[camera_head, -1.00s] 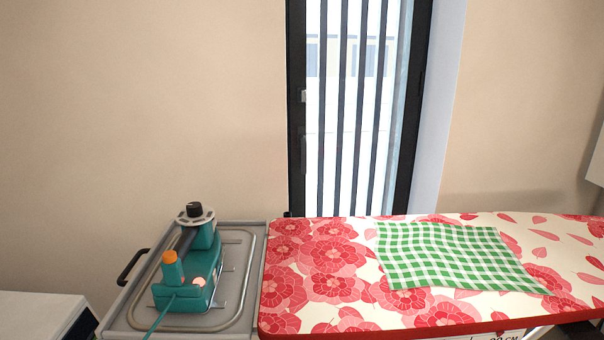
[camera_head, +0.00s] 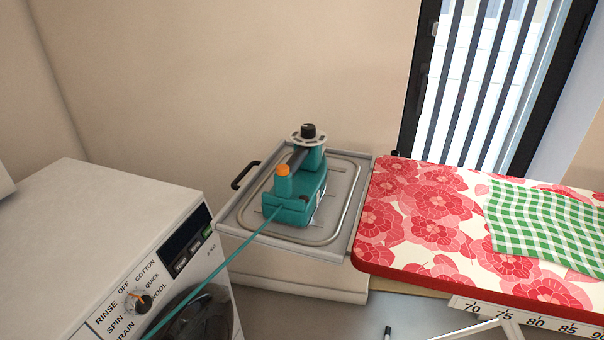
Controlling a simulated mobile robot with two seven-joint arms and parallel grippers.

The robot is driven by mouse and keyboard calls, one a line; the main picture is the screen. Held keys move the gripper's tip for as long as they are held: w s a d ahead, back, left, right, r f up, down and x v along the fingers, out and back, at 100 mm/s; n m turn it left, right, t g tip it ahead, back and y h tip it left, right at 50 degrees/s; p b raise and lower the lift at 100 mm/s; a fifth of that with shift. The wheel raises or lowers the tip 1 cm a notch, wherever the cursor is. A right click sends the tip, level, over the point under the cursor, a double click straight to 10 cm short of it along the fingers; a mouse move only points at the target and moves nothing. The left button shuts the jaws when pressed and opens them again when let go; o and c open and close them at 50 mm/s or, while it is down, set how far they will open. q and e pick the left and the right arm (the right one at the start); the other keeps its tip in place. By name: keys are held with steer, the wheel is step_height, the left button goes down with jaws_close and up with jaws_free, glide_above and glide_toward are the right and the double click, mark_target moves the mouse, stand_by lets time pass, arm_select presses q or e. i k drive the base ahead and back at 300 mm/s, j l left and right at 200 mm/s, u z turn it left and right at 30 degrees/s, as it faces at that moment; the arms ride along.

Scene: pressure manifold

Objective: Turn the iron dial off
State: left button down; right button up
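A teal iron (camera_head: 305,200) stands on the grey metal rest (camera_head: 340,222) at the left end of the ironing board. Its dial (camera_head: 308,131) is a black knob on a pale ring with dark marks, at the iron's far upper end. The marks are too small to read. An orange cap (camera_head: 283,170) tops the nearer post. A round spot on the iron's near side looks dark. A teal cord (camera_head: 240,248) runs from the iron down to the lower left. Neither of my grippers is in view.
A white washing machine (camera_head: 105,235) with its own program knob stands at the lower left. The ironing board (camera_head: 400,225) has a red floral cover and a green checked cloth (camera_head: 550,225) on it. A barred window is behind. Space above the iron is clear.

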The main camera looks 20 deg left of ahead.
mark_target(308, 130)
steer(key=l+u, duration=0.1)
steer(key=u, duration=0.25)
steer(key=l+u, duration=0.1)
steer(key=u, duration=0.25)
